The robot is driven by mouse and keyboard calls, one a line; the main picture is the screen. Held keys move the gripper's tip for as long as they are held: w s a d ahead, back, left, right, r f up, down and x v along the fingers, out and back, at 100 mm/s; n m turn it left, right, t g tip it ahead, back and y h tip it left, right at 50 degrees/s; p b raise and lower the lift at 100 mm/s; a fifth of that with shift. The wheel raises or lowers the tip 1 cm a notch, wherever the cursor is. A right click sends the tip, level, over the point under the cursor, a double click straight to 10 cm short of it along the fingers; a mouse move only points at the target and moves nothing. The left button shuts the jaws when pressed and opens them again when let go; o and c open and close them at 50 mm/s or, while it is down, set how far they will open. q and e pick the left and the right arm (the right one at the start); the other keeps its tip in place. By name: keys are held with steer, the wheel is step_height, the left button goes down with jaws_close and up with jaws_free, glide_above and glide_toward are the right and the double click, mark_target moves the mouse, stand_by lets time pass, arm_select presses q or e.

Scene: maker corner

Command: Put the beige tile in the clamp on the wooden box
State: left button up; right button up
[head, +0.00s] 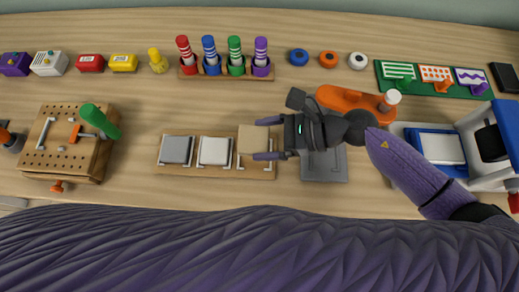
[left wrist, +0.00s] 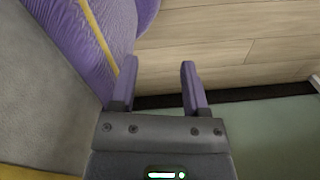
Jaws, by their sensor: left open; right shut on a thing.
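The beige tile (head: 251,139) is at the right end of a wooden rack (head: 216,172) in the head view. My right gripper (head: 266,139) reaches in from the right and is shut on this tile, with one finger at each side. I cannot tell whether the tile is lifted off the rack. The wooden box (head: 92,160) stands at the left, with a holed top plate. A green-handled clamp (head: 100,120) with small orange parts is on it. My left gripper (left wrist: 159,68) is open and empty in the left wrist view. It is outside the head view.
A grey tile (head: 177,150) and a white tile (head: 214,151) sit on the rack left of the beige one. A marker stand (head: 225,74) and small coloured boxes line the back. A grey plate (head: 323,165) lies right of the rack. Table between box and rack is clear.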

step_height(320, 180, down, 7)
steer(key=b, duration=0.2)
steer(key=shift+r+b, duration=0.2)
steer(key=shift+b, duration=0.1)
steer(key=shift+r, duration=0.15)
steer(key=shift+f, duration=0.2)
steer(key=o, duration=0.8)
steer(key=shift+f, duration=0.1)
arm_select(q)
steer(key=shift+g, duration=0.3)
steer(key=f, duration=0.1)
steer(key=s+a+f, duration=0.2)
steer(key=shift+f, duration=0.15)
arm_select(e)
steer(key=shift+o, duration=0.8)
